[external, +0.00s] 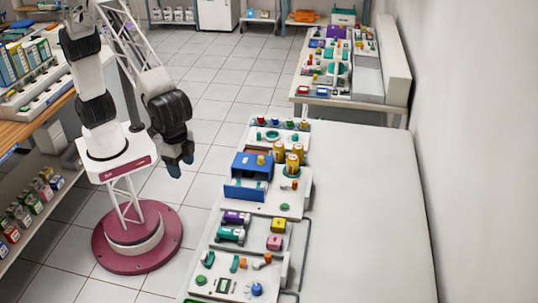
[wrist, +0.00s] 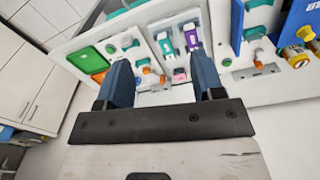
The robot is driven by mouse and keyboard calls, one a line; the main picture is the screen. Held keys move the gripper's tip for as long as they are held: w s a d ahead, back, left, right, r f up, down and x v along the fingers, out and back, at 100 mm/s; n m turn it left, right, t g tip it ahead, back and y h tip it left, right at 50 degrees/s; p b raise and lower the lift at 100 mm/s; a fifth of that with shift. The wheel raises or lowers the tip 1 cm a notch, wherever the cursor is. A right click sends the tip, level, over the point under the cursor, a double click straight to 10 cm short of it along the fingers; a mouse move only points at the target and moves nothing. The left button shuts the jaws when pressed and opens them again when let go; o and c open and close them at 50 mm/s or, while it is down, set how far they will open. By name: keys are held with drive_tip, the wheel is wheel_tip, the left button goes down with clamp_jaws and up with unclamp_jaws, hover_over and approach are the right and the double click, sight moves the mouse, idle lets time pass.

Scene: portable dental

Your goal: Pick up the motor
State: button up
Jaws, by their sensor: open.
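I cannot tell for sure which part is the motor. Two small parts with white bodies lie side by side on the white panel board (external: 262,240), one purple (external: 236,217) and one teal (external: 231,234). In the wrist view the teal part (wrist: 166,46) and the purple part (wrist: 192,37) show beyond the fingers. My gripper (external: 180,165) hangs in the air left of the board, apart from everything on it. In the wrist view my gripper (wrist: 161,65) has its dark blue fingers wide apart, with nothing held between them.
A blue box (external: 251,167) and several yellow cylinders (external: 292,160) stand on the board farther back. The white table (external: 365,220) is bare to the right. Shelves stand at left.

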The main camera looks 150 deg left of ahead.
sight(230, 231)
drive_tip(key=w+a+f, duration=0.2)
drive_tip(key=w+f, duration=0.2)
drive_tip(key=w+a+f+n, duration=0.1)
drive_tip(key=w+a+f, duration=0.1)
drive_tip(key=w+f, duration=0.2)
drive_tip(key=w+a+f+n, duration=0.1)
drive_tip(key=w+a+f, duration=0.2)
drive_tip(key=w+f, duration=0.1)
drive_tip(key=shift+w+f+g, duration=0.3)
drive_tip(key=shift+w+f, duration=0.05)
drive_tip(key=shift+f, duration=0.05)
drive_tip(key=shift+f, duration=1.3)
drive_tip(key=shift+a+f, duration=0.1)
drive_tip(key=shift+f, duration=2.5)
drive_tip(key=c, duration=1)
drive_tip(key=shift+c, duration=0.2)
